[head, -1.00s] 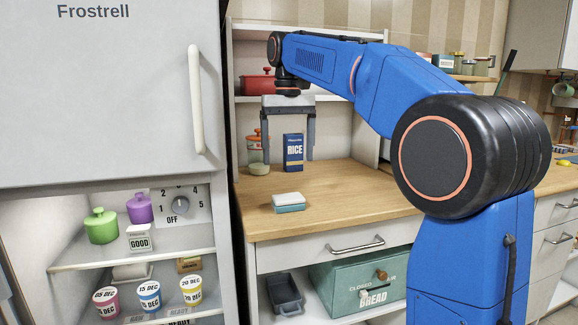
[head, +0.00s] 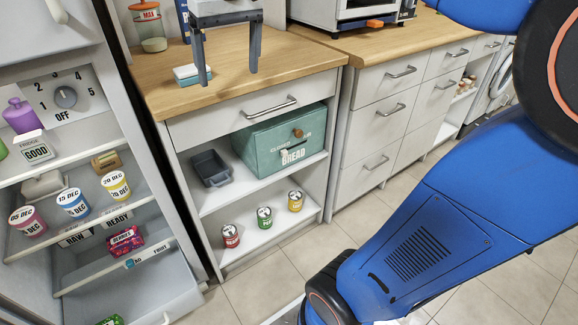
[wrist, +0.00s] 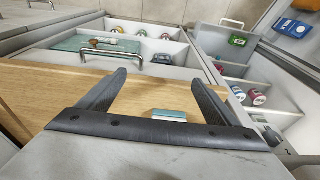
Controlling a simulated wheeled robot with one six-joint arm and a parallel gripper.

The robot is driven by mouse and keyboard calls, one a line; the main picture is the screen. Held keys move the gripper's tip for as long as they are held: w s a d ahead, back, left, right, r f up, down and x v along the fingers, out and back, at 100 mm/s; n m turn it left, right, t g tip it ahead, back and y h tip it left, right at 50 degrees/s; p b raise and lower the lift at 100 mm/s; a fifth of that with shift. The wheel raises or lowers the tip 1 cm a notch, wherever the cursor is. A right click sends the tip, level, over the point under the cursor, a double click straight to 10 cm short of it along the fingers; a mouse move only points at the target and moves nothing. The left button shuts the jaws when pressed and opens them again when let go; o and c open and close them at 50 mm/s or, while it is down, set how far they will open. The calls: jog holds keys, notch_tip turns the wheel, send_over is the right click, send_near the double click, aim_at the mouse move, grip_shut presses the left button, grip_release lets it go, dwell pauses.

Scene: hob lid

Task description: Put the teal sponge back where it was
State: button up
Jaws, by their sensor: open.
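The teal sponge (head: 187,75), with a white top layer, lies flat on the wooden worktop beside the fridge in the head view. My gripper (head: 228,76) points down over the worktop, open and empty. Its left finger overlaps the sponge's right end in that view; I cannot tell whether they touch. In the wrist view the sponge (wrist: 169,115) shows beyond the palm, between the finger bases, and my gripper's fingers (wrist: 158,80) are wide apart.
The open fridge (head: 65,178) stands left with jars and tubs. A jar (head: 147,30) stands behind on the worktop. Below are a drawer (head: 250,112), a teal bread bin (head: 270,150), a grey tray (head: 211,167) and several cans. The worktop's front is clear.

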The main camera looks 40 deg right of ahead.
jog(key=s+d+f+t, duration=0.2)
jog(key=s+f, duration=1.6)
jog(key=f, duration=0.3)
jog(key=shift+s+d+f+t, duration=0.15)
jog(key=shift+d+f+t, duration=0.15)
jog(key=shift+d+f, duration=0.1)
jog(key=shift+r, duration=0.1)
